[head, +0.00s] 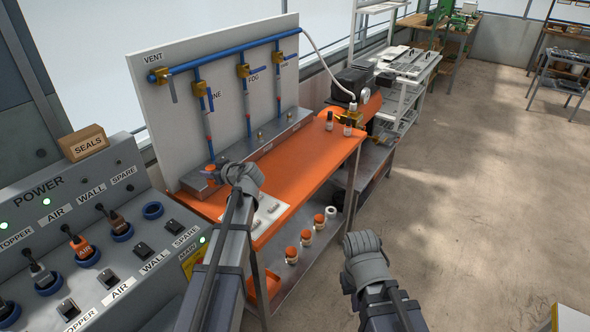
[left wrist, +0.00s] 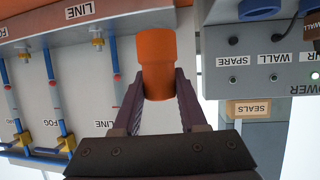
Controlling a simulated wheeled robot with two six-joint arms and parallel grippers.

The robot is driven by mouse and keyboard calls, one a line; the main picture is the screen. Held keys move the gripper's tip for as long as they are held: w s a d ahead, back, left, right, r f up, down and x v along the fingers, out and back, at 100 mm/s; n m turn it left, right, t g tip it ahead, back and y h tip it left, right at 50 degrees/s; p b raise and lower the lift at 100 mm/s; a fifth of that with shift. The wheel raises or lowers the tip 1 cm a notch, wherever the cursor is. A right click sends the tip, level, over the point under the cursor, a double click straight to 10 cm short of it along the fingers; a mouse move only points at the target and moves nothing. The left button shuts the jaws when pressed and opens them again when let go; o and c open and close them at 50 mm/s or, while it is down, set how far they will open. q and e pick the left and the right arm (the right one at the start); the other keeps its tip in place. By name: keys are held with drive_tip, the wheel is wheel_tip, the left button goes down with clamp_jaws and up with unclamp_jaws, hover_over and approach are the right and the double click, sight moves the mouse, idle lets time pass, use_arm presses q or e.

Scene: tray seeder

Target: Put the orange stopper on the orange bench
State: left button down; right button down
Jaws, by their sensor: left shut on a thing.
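My left gripper (head: 243,178) is over the near left part of the orange bench (head: 300,165). In the left wrist view its two fingers (left wrist: 160,100) are shut on the orange stopper (left wrist: 157,50), a stepped cylinder with a wider and a narrower part. Whether the stopper touches anything below cannot be told. My right gripper (head: 364,246) is in front of the bench, over the floor; its fingertips are hidden.
A white plate (head: 268,212) lies near the gripper. The control console (head: 60,200) is at left. The bench's middle is clear.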

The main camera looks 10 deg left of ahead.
use_arm(q)
drive_tip(key=shift+s+r, duration=0.1)
wheel_tip(320, 180, down, 10)
drive_tip(key=b, duration=1)
drive_tip(key=c, duration=0.9)
unclamp_jaws()
drive_tip(key=shift+f, duration=0.2)
drive_tip(key=o, duration=0.5)
drive_tip(key=shift+c, duration=0.2)
drive_tip(key=shift+r, duration=0.1)
